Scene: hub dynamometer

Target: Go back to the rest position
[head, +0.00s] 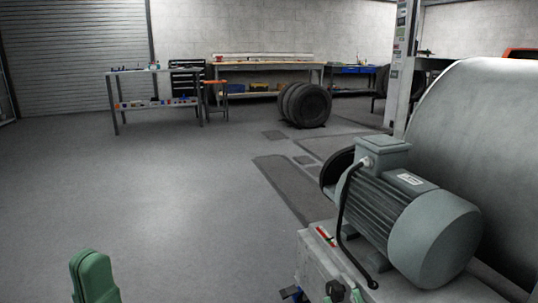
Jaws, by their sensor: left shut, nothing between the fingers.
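My left gripper (91,268) shows at the bottom left as a green, rounded shape. Its fingers are shut with nothing between them. It is over open grey floor, apart from any object. The rest of my left arm is cut off by the lower edge of the picture. My right gripper is not in view.
A large grey drum (465,130) with a grey-green motor (405,210) and black cable fills the right side. Stacked tyres (305,104), a metal table (150,103) and a wooden-topped workbench (265,65) stand at the back. The floor at left and centre is clear.

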